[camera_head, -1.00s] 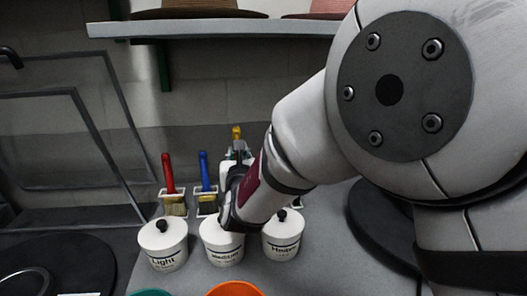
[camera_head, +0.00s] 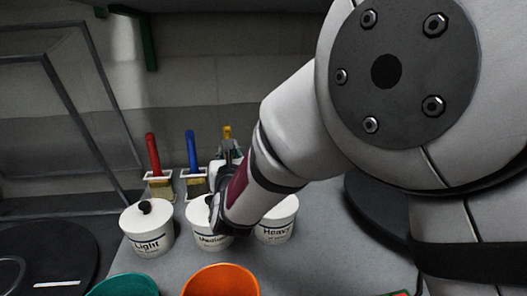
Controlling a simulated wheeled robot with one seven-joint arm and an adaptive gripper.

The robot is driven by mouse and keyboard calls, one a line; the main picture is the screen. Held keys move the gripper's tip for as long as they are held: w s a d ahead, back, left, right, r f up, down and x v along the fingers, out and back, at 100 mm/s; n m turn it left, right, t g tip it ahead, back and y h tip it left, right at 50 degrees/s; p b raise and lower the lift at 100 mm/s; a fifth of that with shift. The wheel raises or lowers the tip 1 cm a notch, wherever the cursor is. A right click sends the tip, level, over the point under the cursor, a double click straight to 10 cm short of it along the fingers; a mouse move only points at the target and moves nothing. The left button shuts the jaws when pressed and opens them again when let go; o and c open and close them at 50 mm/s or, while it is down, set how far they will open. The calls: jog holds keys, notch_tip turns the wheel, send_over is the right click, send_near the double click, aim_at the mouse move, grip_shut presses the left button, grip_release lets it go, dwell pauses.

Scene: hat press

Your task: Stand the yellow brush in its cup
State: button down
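The yellow brush (camera_head: 227,132) shows only as a yellow handle top, upright at the fingertips of my gripper (camera_head: 229,152). My gripper appears shut on this handle, right of the blue brush. The brush's lower end and its own cup are hidden behind my gripper and wrist, so I cannot tell whether the brush is inside the cup. The red brush (camera_head: 153,152) and the blue brush (camera_head: 192,150) stand upright in small white square holders (camera_head: 158,174) to the left.
Lidded white pots marked Light (camera_head: 147,232), Medium (camera_head: 203,232) and Heavy (camera_head: 277,222) stand in front of the brushes; my wrist partly covers the middle one. An orange bowl (camera_head: 222,280) and a teal bowl (camera_head: 124,287) sit nearer. A dark frame (camera_head: 75,112) stands left.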

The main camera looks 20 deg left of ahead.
dwell(0.4)
jog(key=c, duration=1.4)
grip_release()
jog(key=v, duration=1.2)
